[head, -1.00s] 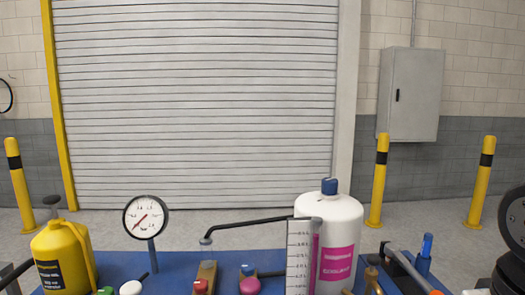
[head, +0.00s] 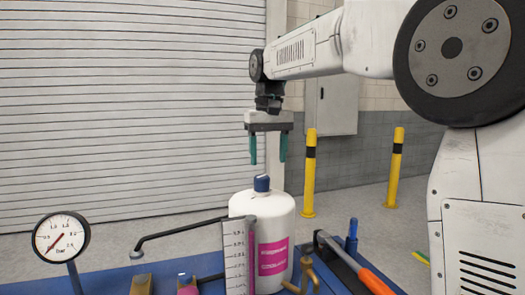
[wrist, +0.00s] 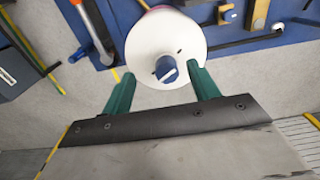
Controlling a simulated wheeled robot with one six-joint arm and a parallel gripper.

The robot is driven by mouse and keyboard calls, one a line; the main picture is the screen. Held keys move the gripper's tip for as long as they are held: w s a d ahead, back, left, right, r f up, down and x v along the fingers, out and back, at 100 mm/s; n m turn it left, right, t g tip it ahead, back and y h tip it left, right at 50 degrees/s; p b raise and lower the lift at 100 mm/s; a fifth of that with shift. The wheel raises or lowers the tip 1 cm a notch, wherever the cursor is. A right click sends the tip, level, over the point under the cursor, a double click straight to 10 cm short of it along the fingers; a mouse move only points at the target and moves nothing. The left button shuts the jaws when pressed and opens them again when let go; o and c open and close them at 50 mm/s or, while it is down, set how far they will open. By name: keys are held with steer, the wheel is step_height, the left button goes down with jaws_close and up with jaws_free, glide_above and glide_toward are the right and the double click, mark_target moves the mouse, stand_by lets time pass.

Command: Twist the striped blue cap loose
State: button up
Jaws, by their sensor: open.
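The blue cap (head: 262,183) sits on top of the white coolant bottle (head: 284,215), which has a magenta label and stands upright on the blue bench. In the wrist view the cap (wrist: 166,69) shows from above with a white stripe, on the round white bottle top (wrist: 150,40). My gripper (head: 268,162) points down above the cap, its two green fingers apart and empty. In the wrist view my gripper (wrist: 160,80) has one finger on each side of the cap's line, with the cap between them in the picture. In the head view the fingertips are above the cap, not touching it.
A clear graduated gauge strip (head: 236,255) stands close in front of the bottle. A bent black pipe (head: 180,233) reaches in from the left. A pressure gauge (head: 61,236) stands at far left.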

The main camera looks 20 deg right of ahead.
mark_target(263, 177)
steer(key=w, duration=0.3)
steer(key=shift+a+f, duration=0.1)
steer(key=shift+a, duration=0.1)
steer(key=shift+w+f, duration=0.2)
step_height(263, 177, down, 7)
steer(key=shift+f, duration=0.15)
steer(key=c, duration=1.1)
steer(key=n, duration=0.4)
steer(key=shift+d+n, duration=0.1)
steer(key=shift+n, duration=0.6)
steer(key=n, duration=0.2)
steer(key=shift+n, duration=0.3)
